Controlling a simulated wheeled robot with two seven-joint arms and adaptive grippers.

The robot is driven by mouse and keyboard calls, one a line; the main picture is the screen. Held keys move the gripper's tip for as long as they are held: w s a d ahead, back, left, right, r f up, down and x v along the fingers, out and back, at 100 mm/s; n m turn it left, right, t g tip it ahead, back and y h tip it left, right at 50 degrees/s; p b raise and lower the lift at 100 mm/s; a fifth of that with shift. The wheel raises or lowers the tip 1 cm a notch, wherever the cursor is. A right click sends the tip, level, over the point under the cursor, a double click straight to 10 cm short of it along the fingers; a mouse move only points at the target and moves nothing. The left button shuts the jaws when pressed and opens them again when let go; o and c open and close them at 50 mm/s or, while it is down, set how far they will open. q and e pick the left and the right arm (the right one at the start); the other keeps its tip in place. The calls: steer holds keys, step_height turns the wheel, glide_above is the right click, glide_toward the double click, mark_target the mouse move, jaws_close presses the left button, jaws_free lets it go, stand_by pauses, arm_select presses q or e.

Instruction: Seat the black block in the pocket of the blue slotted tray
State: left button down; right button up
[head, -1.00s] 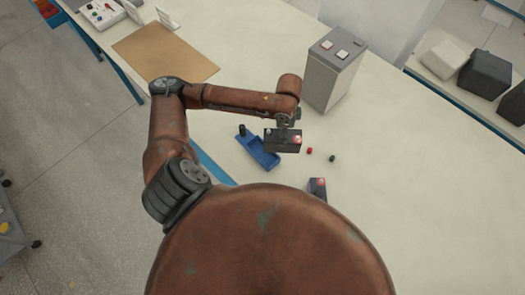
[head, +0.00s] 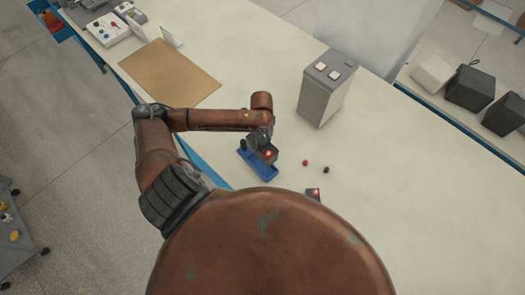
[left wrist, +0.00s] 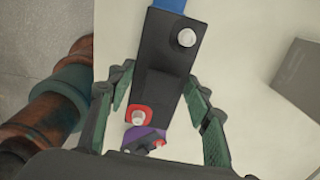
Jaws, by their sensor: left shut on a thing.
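The black block (head: 270,157), with a red-ringed terminal, is in my left gripper (head: 263,144), over the blue slotted tray (head: 262,173). In the left wrist view the block (left wrist: 166,62) lies lengthwise between the green-padded fingers (left wrist: 163,105), with a plain post at its far end and a red-ringed post at its near end. A bit of the blue tray (left wrist: 170,4) shows past its far end. The block and gripper hide most of the pocket, and I cannot tell whether the block touches the tray. My right gripper is not in view.
A second black block with a red mark (head: 313,193) is partly hidden by my body. A small red piece (head: 306,163) and a small black piece (head: 326,170) lie right of the tray. A grey box with buttons (head: 328,88) stands behind. The right table area is clear.

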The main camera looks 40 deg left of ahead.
arm_select(q)
step_height(320, 180, down, 11)
steer(key=shift+w+f+b, duration=0.1)
steer(key=shift+f+b, duration=0.05)
steer(key=shift+b, duration=0.25)
step_height(320, 180, down, 5)
steer(key=b, duration=0.4)
steer(key=shift+b, duration=0.35)
steer(key=c, duration=1)
jaws_free()
steer(key=shift+s+f, duration=0.2)
step_height(320, 180, up, 12)
steer(key=shift+d+r+b, duration=0.1)
steer(key=shift+r+b, duration=0.05)
steer(key=shift+b, duration=0.4)
